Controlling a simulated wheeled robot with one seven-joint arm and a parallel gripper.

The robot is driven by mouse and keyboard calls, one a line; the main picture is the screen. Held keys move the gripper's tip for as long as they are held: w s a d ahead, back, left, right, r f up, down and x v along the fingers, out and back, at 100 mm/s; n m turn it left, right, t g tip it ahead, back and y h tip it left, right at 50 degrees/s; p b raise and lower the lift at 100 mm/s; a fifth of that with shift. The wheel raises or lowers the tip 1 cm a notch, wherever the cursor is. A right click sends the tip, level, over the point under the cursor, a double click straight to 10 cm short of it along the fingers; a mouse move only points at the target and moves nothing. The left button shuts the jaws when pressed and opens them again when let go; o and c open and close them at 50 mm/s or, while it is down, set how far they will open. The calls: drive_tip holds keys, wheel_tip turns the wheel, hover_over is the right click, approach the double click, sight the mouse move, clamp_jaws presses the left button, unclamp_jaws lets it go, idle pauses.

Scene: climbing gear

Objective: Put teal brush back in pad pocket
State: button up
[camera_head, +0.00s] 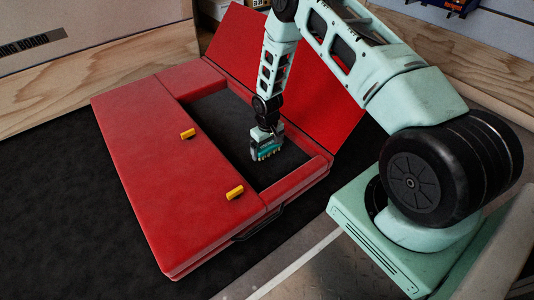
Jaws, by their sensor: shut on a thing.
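A red crash pad (140,165) lies on a dark mat with a rectangular dark pocket (215,122) open in its right part. Its red flap (240,45) stands tilted up behind the pocket. My gripper (266,140) points down over the near right part of the pocket and is shut on the teal brush (267,152). The brush shows teal with pale bristles below the fingers. I cannot tell whether it touches the pocket floor. The fingers partly hide the brush.
Two yellow tabs (187,133) (235,192) sit on the pad's left part. A black handle (258,228) is on its near edge. Wooden boards (90,80) edge the mat behind. The pocket's left and middle floor looks clear.

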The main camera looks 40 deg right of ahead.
drive_tip(key=shift+f, duration=0.75)
drive_tip(key=shift+r, duration=0.15)
drive_tip(key=o, duration=0.9)
